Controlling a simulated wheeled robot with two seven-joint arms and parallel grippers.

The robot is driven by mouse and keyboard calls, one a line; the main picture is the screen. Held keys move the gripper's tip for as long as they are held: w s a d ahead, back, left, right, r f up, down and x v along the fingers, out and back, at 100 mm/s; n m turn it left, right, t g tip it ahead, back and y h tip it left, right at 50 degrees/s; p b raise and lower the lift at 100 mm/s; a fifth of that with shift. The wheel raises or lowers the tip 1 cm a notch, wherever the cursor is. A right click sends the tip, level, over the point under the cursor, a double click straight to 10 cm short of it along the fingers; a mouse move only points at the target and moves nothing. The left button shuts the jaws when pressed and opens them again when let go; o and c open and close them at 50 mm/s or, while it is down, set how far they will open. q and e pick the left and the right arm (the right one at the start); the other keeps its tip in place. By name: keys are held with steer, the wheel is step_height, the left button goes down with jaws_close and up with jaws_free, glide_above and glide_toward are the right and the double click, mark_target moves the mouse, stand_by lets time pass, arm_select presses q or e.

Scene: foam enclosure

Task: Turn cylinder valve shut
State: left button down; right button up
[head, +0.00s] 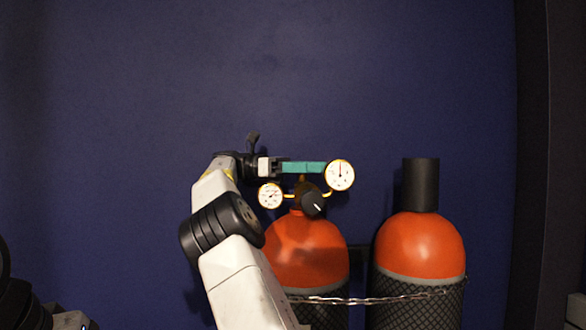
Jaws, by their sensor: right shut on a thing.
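Two orange gas cylinders stand side by side against the back wall. The left cylinder (304,250) carries a brass regulator with a white round gauge on each side, the right gauge (340,175) and the left gauge (270,195). A black knob (314,204) with a white mark sits at the front of the regulator. My right gripper (315,167) reaches in from the left, with its teal fingers level above the regulator. It is shut on the cylinder valve, which the fingers mostly hide. My left gripper is not in view.
The right cylinder (419,255) has a dark cap (420,185). A chain (385,300) runs across both cylinders, over dark netting. The blue foam wall (130,120) is close behind. A dark upright frame (532,150) stands at the right.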

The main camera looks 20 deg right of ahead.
steer(key=o, duration=1.4)
steer(key=shift+c, duration=0.2)
steer(key=shift+r, duration=0.15)
steer(key=shift+w+r, duration=0.1)
steer(key=shift+r, duration=1.5)
steer(key=s+a, duration=0.2)
steer(key=s, duration=0.2)
steer(key=s+a+r, duration=0.1)
steer(key=s+a, duration=0.2)
steer(key=s, duration=0.2)
steer(key=s+a, duration=0.2)
steer(key=s, duration=0.3)
steer(key=shift+s+a+r, duration=0.15)
steer(key=shift+a+r, duration=0.1)
steer(key=shift+r, duration=0.05)
